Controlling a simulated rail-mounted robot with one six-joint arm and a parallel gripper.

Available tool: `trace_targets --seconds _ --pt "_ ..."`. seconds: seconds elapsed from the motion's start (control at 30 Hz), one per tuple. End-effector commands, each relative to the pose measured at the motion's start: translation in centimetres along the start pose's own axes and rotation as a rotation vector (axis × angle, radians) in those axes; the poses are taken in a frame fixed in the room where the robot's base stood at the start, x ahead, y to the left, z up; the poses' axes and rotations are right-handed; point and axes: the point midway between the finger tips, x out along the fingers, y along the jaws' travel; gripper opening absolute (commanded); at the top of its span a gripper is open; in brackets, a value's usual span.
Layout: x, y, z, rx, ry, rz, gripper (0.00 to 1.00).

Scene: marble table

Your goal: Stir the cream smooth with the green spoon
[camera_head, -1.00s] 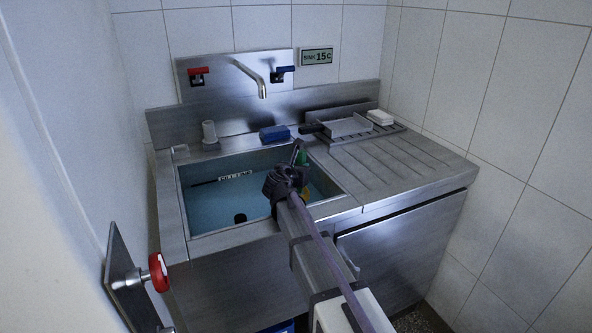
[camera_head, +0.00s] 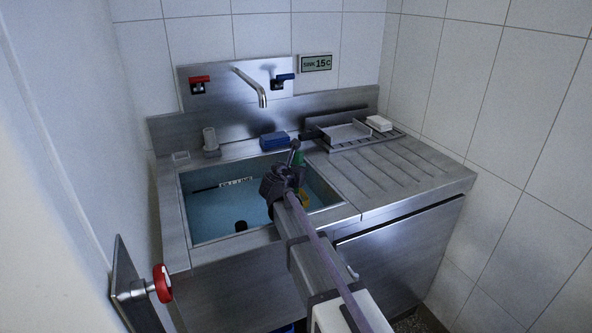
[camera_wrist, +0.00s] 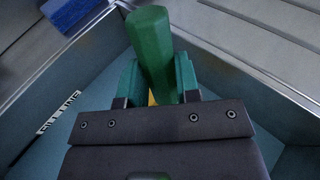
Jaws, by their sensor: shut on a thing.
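My gripper (camera_head: 293,165) is over the right part of a steel sink (camera_head: 250,234). It is shut on a thick green handle with flat sides, seen in the wrist view (camera_wrist: 152,45) between two green fingers. A bit of green also shows at the gripper in the head view (camera_head: 299,158). The lower end of the handle is hidden, so I cannot tell if it is a spoon. The basin holds blue-green water (camera_head: 215,210) with a "FILL LINE" label on its wall. No cream is visible. A yellow thing (camera_head: 303,198), partly hidden, is in the basin behind my gripper.
A blue sponge-like block (camera_head: 274,139) and a pale cup (camera_head: 210,137) stand on the back ledge. A grey tray (camera_head: 347,134) and a white block (camera_head: 379,123) sit on the ribbed drainboard (camera_head: 405,165), whose front is clear. A spout (camera_head: 252,84) overhangs the back.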

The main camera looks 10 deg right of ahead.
Motion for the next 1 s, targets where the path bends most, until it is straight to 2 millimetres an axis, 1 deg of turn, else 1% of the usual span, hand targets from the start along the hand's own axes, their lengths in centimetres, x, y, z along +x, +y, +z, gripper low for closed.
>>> trace_targets --seconds 0.03,0.57,0.63,1.0 --pt "-0.2 0.0 1.1 0.0 0.0 0.0 0.0" --pt "-0.9 0.0 6.5 0.0 0.0 0.0 0.0" --pt "-0.9 0.0 6.8 0.0 0.0 0.0 0.0" --pt "-0.9 0.0 6.6 0.0 0.0 0.0 0.0"
